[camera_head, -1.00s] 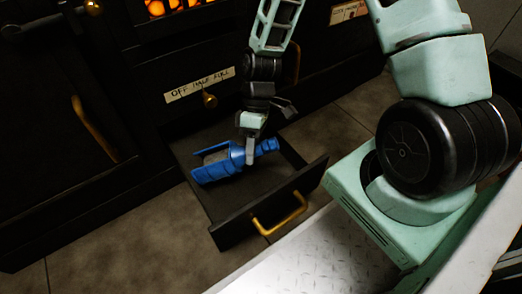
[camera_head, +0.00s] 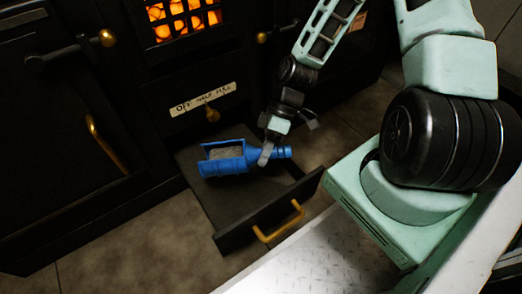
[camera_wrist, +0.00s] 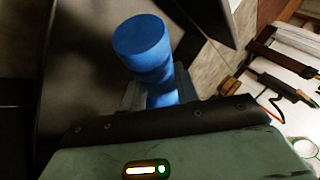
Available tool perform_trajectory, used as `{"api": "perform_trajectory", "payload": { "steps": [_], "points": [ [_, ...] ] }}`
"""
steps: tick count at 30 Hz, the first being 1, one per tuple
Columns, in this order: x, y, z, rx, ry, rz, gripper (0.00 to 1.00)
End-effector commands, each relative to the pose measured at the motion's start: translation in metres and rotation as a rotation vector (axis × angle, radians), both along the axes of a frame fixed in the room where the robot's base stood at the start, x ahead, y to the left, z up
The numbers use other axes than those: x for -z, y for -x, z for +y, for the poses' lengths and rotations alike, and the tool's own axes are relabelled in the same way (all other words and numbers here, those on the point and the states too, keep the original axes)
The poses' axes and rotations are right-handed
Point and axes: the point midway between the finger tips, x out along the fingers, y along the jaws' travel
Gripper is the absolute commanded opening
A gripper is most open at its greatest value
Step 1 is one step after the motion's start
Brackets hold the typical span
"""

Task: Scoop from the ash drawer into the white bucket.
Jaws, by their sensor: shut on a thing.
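A blue scoop (camera_head: 225,167) is held over the open ash drawer (camera_head: 240,237), with grey material (camera_head: 228,153) in its trough. My gripper (camera_head: 266,154) is shut on the scoop's handle, near its right end. The scoop looks roughly level, but I cannot tell how far above the drawer floor it is. In the wrist view the round end of the blue handle (camera_wrist: 141,38) sticks up between the jaws. The drawer's dark floor shows little else. The white bucket is not in view.
The black stove front stands behind the drawer, with a glowing grate (camera_head: 183,20) above. A brass drawer handle (camera_head: 279,222) juts out at the front. Tiled floor is bare on the left. The wrist view shows dark tools (camera_wrist: 283,85) on a pale surface at right.

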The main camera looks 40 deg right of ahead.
Motion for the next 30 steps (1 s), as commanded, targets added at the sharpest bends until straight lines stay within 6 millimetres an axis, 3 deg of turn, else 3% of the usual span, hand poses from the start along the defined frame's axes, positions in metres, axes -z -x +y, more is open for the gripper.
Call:
{"api": "perform_trajectory", "payload": {
  "steps": [1, 30],
  "points": [
    [-0.009, 0.001, -0.001, 0.001, -0.005, -0.002, 0.03],
    [-0.081, 0.016, -0.026, 0.001, -0.086, -0.051, 0.03]
  ]
}}
